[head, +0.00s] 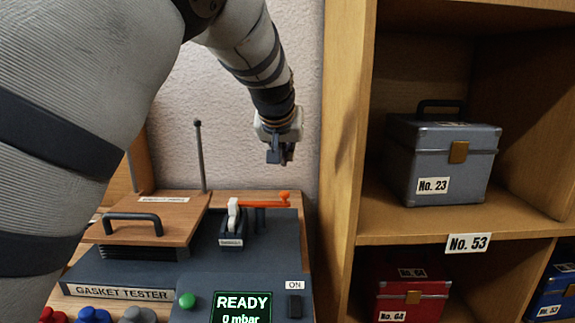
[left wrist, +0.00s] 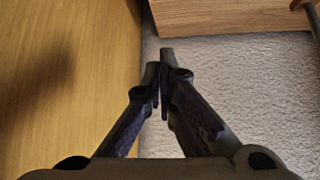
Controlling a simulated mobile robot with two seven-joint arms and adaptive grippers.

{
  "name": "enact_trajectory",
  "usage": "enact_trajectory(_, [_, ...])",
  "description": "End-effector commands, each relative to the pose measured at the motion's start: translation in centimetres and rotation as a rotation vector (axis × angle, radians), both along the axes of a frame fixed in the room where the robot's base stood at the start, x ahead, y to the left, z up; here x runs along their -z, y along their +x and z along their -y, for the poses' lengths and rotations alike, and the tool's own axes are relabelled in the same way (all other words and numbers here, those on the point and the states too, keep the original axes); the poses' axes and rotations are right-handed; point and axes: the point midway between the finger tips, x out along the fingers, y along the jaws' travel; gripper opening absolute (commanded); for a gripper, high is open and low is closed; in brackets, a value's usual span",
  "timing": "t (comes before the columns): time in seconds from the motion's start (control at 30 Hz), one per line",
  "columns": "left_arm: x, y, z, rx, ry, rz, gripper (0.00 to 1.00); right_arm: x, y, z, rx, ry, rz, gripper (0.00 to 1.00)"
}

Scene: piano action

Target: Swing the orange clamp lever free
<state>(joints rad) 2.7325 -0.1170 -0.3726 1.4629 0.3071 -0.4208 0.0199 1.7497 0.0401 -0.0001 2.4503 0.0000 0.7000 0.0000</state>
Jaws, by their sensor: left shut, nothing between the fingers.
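The orange clamp lever (head: 262,200) lies level on the gasket tester (head: 120,292), reaching right from a white pivot piece on a dark block (head: 232,225). It ends in a rounded orange knob (head: 284,197) above a dark post. My left gripper (head: 280,162) is shut and empty, above the lever and apart from it, near the back wall. In the left wrist view my left gripper (left wrist: 164,62) shows its two fingertips together. The lever does not show in that view. My right gripper is not in view.
A wooden shelf unit (head: 340,150) stands close on the right, with a grey case (head: 440,165) and a red case (head: 412,292). A wooden lid with a dark handle (head: 132,218) and an upright rod (head: 200,158) are left of the lever. The screen (head: 243,308) reads READY.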

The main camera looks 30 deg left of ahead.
Motion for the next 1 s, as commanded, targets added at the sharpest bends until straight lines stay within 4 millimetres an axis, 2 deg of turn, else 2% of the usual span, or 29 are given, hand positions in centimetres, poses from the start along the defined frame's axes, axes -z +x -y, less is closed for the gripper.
enact_trajectory(0.03, [1.8, 0.8, -0.3, -0.001, -0.001, -0.015, 0.00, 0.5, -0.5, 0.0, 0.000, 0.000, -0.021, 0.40])
enact_trajectory(0.37, [7.2, 5.3, -2.2, -0.001, 0.001, -0.015, 0.00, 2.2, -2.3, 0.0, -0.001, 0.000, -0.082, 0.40])
enact_trajectory(0.43, [5.9, 3.8, -1.6, -0.001, -0.002, 0.001, 0.00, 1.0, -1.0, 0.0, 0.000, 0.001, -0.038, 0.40])
enact_trajectory(0.6, [6.0, 1.9, -0.8, 0.001, 0.000, 0.006, 0.00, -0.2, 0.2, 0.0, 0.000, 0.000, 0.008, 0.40])
enact_trajectory(0.8, [7.0, 1.4, -0.6, 0.000, 0.000, -0.003, 0.00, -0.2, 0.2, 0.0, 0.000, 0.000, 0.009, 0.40])
enact_trajectory(1.0, [7.1, 1.5, -0.6, 0.001, 0.000, -0.005, 0.00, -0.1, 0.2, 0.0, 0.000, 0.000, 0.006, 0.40])
